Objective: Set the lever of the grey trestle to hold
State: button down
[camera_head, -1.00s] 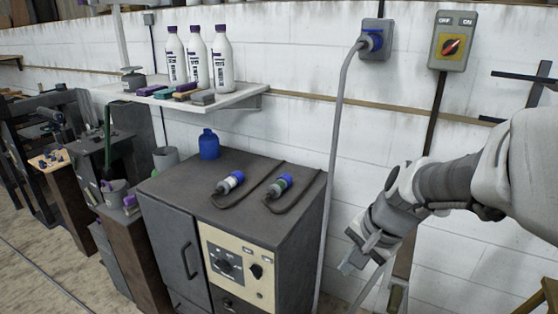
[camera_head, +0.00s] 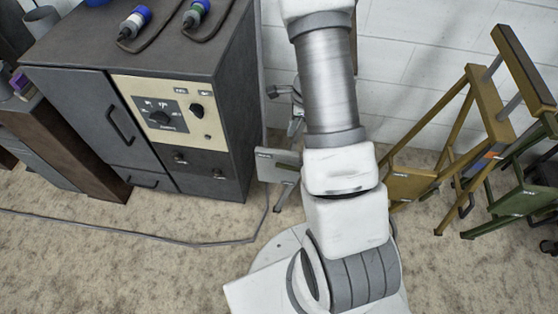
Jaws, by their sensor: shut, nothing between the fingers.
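The grey trestle (camera_head: 279,164) stands on the floor just right of the dark cabinet, in front of the white wall. A grey lower board with a small label and a leg show; more grey parts show above it. My arm covers much of its right side. I cannot make out its lever or how that is set. My arm rises through the middle of the picture and leaves at the top edge. My gripper is not in view.
The dark cabinet (camera_head: 180,125), with a cream dial panel, stands at the left, two plugs and cables on top. A yellow trestle (camera_head: 410,185) and a green trestle (camera_head: 505,205) stand at the right. A cable (camera_head: 150,238) lies across the otherwise bare floor at lower left.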

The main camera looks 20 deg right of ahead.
aim_at(284, 165)
jog(key=shift+m, duration=0.7)
jog(key=f, duration=0.2)
jog(key=d+f, duration=0.1)
jog(key=f, duration=0.1)
jog(key=shift+s, duration=0.15)
jog(key=shift+f+b, duration=0.15)
jog(key=shift+b, duration=0.15)
jog(key=f+b, duration=0.1)
jog(key=f, duration=0.3)
jog(key=w+a+f+b, duration=0.1)
jog(key=f+b, duration=0.1)
jog(key=f, duration=0.3)
jog(key=a+f+b, duration=0.1)
jog(key=f+b, duration=0.1)
jog(key=f, duration=0.2)
jog(key=shift+w+f, duration=0.15)
jog(key=shift+f, duration=0.2)
jog(key=shift+g, duration=0.3)
